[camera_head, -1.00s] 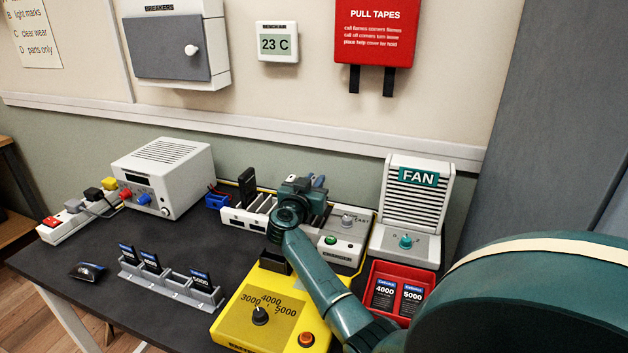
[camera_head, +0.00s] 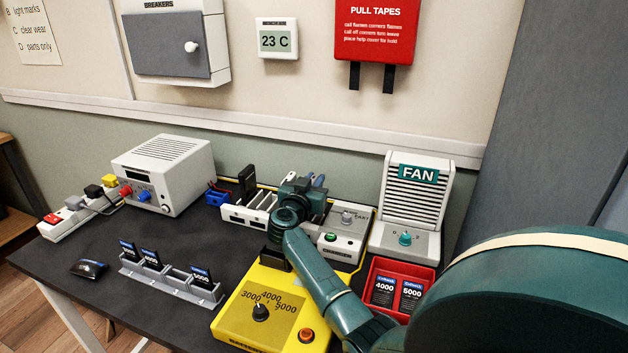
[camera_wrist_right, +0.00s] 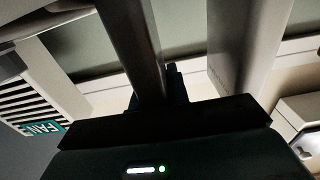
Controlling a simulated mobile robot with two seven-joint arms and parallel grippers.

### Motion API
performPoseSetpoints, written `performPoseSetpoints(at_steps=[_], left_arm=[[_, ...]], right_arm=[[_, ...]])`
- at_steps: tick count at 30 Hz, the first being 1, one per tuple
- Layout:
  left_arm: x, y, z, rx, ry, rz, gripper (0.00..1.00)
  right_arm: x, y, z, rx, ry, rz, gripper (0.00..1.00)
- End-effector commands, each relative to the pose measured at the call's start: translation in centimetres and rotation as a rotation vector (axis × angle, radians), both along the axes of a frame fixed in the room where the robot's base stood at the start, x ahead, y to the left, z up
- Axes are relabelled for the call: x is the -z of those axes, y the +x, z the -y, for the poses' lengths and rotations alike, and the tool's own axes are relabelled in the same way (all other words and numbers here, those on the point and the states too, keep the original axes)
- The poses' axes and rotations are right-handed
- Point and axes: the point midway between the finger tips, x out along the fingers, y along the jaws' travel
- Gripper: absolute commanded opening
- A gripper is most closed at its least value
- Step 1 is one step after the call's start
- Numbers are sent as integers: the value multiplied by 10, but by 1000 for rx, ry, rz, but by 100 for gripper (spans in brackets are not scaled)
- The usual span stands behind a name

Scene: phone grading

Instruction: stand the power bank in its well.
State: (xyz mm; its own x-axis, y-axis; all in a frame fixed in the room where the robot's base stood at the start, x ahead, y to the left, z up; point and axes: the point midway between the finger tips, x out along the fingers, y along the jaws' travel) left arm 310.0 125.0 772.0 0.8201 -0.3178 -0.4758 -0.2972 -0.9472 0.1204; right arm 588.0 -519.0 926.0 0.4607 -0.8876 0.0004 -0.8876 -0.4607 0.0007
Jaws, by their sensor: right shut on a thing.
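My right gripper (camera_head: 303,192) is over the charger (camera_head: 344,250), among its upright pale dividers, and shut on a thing. That thing, which I take for the power bank, is mostly hidden behind the gripper and wrist in the head view. I cannot tell whether it touches the bottom of a well. The wrist view shows my dark gripper housing with a lit white bar and a green light, and grey upright bars beyond it. A dark slab (camera_head: 247,183) stands at the charger's left end. My left gripper is out of view.
The yellow tester (camera_head: 232,323) with a dial stands in front. A grey rack (camera_head: 172,283) holds several dark labelled packs. A red tray (camera_head: 375,268) holds two more. The fan (camera_head: 410,207) stands close on the right.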

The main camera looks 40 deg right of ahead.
Motion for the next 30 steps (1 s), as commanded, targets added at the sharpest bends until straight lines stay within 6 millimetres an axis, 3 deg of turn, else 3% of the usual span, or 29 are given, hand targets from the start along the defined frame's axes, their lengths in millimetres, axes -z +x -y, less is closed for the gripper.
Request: performPoseSetpoints(at_steps=[5,6,15,25,30], left_arm=[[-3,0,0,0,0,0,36],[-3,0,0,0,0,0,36],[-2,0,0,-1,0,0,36],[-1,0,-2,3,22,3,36],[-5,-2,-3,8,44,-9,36]], right_arm=[[1,0,0,0,0,-1,0],[1,0,0,0,0,0,19],[2,0,0,0,1,0,42],[1,0,0,0,2,-1,42],[-33,0,-1,0,3,4,42]])
